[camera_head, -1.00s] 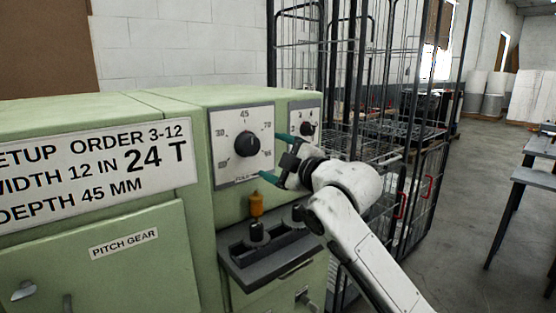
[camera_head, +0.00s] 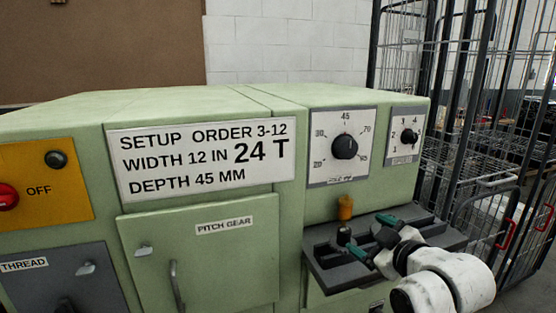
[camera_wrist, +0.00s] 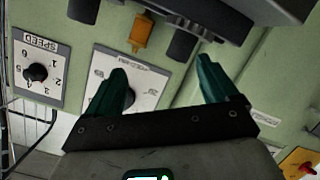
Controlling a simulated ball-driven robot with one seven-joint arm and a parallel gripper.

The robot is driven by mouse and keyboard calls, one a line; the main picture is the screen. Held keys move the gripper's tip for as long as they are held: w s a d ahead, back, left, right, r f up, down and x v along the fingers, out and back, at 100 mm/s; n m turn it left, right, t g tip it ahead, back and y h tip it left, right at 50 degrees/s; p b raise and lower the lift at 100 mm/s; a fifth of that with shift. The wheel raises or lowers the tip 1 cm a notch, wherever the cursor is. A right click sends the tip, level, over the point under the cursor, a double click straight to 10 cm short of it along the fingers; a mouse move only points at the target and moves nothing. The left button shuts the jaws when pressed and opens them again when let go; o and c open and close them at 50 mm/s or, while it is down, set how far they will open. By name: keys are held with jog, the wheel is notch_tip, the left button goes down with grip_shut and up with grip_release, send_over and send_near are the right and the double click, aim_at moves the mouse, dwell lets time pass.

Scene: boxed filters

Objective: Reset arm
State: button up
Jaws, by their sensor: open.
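My gripper (camera_head: 370,236) is open with green fingers apart and nothing between them. In the head view it is at the lower right, in front of the dark lever shelf (camera_head: 320,262) of a pale green machine (camera_head: 215,276). It is below the large black dial (camera_head: 344,146) and to the right of an orange-topped lever (camera_head: 345,208). In the wrist view my gripper (camera_wrist: 162,68) spreads its fingers before the machine face, tilted. The dial is partly hidden there behind a finger. My white arm enters from the lower right.
A small speed knob (camera_head: 409,136) sits right of the dial. A label plate (camera_head: 202,158), a pitch gear door (camera_head: 150,275) and a red button (camera_head: 8,196) lie to the left. Wire cage carts (camera_head: 470,165) stand close on the right.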

jog(key=s+d+f+m+g+h+p, duration=0.1)
jog(key=s+f+m+g, duration=0.35)
jog(key=s+f, duration=0.85)
jog(key=s+d+f+m+g+h+p, duration=0.1)
jog(key=s+f+m+g+h+p, duration=0.3)
jog(key=s+f, duration=0.95)
jog(key=s+d+m+g, duration=0.1)
jog(key=s+d+g, duration=0.1)
jog(key=s, duration=0.7)
jog(key=s+d+g+y+b, duration=0.1)
jog(key=s+d+g, duration=0.1)
jog(key=s, duration=0.6)
jog(key=shift+s+d+f+m+g+b, duration=0.3)
jog(key=shift+s+d+f+m+g, duration=0.05)
jog(key=shift+s+d, duration=0.05)
